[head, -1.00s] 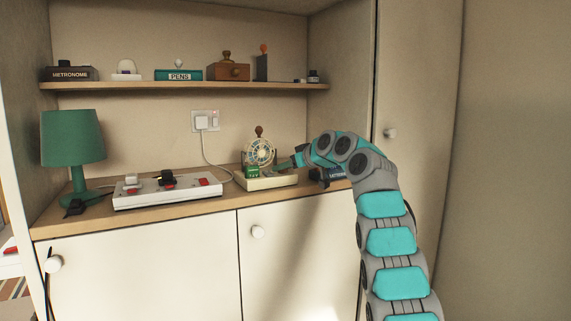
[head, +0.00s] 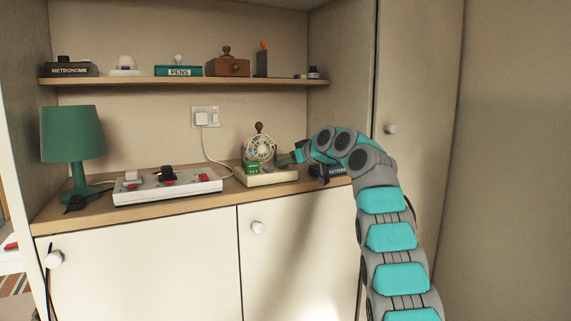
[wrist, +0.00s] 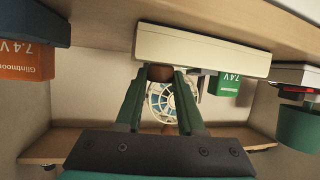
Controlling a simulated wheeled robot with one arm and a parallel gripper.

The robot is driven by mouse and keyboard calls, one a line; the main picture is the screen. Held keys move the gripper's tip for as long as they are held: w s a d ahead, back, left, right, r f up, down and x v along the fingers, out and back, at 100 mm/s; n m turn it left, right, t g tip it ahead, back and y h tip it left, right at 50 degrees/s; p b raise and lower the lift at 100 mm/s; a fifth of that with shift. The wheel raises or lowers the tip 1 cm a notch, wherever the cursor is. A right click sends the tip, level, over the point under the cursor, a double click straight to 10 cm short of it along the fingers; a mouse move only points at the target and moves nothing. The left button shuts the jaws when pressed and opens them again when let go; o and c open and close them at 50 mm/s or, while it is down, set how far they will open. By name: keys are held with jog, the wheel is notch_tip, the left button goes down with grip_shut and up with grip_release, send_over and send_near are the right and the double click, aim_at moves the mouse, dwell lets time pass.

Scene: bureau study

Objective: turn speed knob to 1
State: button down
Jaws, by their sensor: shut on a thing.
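The small cream desk fan (head: 261,148) stands on the wooden counter, on a cream base (head: 270,178). My gripper (head: 286,163) reaches it from the right. The wrist view is upside down and shows the fan's base (wrist: 205,50) near the top. There my gripper (wrist: 162,75) is shut on a round brown knob (wrist: 160,74) at the base, one green finger on each side. The fan's bladed head (wrist: 172,103) shows behind the fingers. The knob's pointer and any speed marks cannot be read. The fingers partly hide the knob.
A green battery marked 7.4 V (wrist: 229,84) sits at the base. A white power strip (head: 168,189) and a green lamp (head: 73,135) are left of the fan. A shelf (head: 190,82) runs above.

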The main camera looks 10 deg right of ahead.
jog(key=shift+f+m+h+b, duration=0.1)
jog(key=shift+m+h+b, duration=0.2)
jog(key=shift+b, duration=0.1)
jog(key=shift+s+a+m+t+h+b, duration=0.1)
jog(key=shift+a+m+t+h+b, duration=0.05)
jog(key=shift+m+t+h+b, duration=0.2)
jog(key=shift+m+t+h, duration=0.35)
jog(key=shift+m+h, duration=0.1)
jog(key=shift+h, duration=0.1)
jog(key=shift+a+r+m+h+p, duration=0.1)
jog(key=shift+r+m+h+p, duration=0.05)
jog(key=shift+m+h, duration=0.4)
jog(key=shift+a+r+m+h+p, duration=0.1)
jog(key=shift+r+m+h+p, duration=0.05)
jog(key=shift+m+h, duration=0.4)
jog(key=shift+m+h+p, duration=0.45)
jog(key=shift+m+h, duration=0.15)
jog(key=shift+h, duration=0.2)
jog(key=shift+a+f+m+h, duration=0.1)
jog(key=shift+m+h, duration=0.6)
jog(key=shift+h, duration=0.1)
jog(key=shift+a+f+m+h, duration=0.1)
jog(key=shift+m+h, duration=0.6)
jog(key=shift+h, duration=0.1)
jog(key=shift+m+h, duration=0.3)
jog(key=shift+h, duration=0.1)
jog(key=c, duration=0.8)
grip_release()
